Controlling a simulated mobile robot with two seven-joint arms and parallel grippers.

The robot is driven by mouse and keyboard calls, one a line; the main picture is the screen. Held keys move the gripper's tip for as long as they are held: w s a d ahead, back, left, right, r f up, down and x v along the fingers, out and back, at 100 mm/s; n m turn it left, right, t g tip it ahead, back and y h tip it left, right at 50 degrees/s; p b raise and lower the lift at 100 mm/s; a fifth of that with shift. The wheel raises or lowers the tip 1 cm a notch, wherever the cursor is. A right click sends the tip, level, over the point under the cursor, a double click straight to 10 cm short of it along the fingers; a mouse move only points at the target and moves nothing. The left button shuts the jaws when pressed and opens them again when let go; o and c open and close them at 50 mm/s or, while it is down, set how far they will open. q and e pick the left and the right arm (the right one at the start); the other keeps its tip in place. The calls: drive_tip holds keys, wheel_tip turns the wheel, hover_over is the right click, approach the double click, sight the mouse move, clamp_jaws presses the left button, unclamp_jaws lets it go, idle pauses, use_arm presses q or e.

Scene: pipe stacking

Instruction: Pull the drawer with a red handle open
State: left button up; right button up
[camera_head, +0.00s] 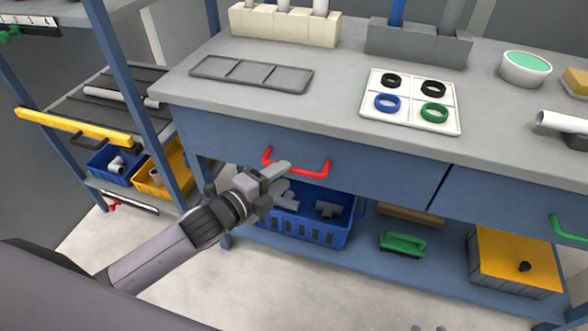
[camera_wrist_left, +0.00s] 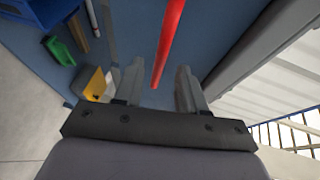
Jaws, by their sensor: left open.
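The red handle (camera_head: 297,171) is a bar on the blue drawer front (camera_head: 375,178), under the grey worktop. The drawer front looks flush with the workbench, so the drawer appears shut. My left gripper (camera_head: 283,180) is open in front of the handle's left part, with one finger overlapping the bar in the head view. In the left wrist view the red handle (camera_wrist_left: 168,45) runs lengthwise into the space between the open fingers of my left gripper (camera_wrist_left: 158,84). I cannot tell if they touch it. Small grey tips at the head view's bottom edge may be my right gripper.
A blue crate (camera_head: 325,238) with pipe fittings sits on the lower shelf below the drawer, beside a green brush (camera_head: 402,244) and a yellow-topped box (camera_head: 515,258). A shelf rack (camera_head: 120,60) stands at the left. The floor in front is clear.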

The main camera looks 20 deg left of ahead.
use_arm(q)
drive_tip(key=shift+b+x, duration=0.4)
drive_tip(key=shift+x, duration=1.9)
clamp_jaws()
